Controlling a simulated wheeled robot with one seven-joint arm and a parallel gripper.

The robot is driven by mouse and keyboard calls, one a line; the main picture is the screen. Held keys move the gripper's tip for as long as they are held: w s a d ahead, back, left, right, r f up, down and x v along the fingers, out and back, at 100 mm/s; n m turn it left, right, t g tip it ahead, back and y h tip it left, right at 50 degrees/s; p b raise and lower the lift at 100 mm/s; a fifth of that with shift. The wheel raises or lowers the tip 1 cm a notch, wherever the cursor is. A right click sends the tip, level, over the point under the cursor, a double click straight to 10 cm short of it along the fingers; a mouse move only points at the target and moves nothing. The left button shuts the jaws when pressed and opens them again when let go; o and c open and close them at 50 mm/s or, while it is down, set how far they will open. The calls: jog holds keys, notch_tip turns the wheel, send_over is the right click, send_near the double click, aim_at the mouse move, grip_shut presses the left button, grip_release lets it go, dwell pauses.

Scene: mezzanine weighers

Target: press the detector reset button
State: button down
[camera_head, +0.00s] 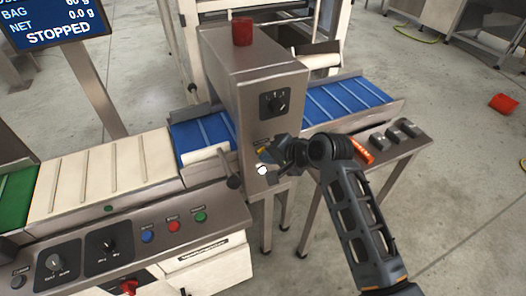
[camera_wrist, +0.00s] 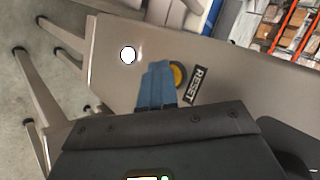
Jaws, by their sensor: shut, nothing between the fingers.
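The detector (camera_head: 265,75) is a grey metal housing over the blue conveyor belt. In the wrist view its front panel (camera_wrist: 225,70) carries a round yellow button (camera_wrist: 179,74) beside a black RESET label (camera_wrist: 196,85). A white round lamp or button (camera_wrist: 128,54) is left of it and also shows in the head view (camera_head: 262,170). My gripper (camera_head: 266,153) is at the detector's lower front. In the wrist view its blue fingers (camera_wrist: 157,70) are shut and empty, their tips just left of the yellow button, overlapping its edge. I cannot tell whether they touch the panel.
A black rotary switch (camera_head: 274,103) is higher on the detector, and a red cup-like object (camera_head: 242,31) stands on top. A console (camera_head: 120,245) with several buttons and knobs is at left front. A metal side stand (camera_head: 385,140) with small dark blocks is at right.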

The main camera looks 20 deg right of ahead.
jog(key=shift+s+p, duration=0.5)
jog(key=shift+s, duration=0.3)
jog(key=shift+s+p, duration=1.4)
jog(key=shift+s, duration=1.1)
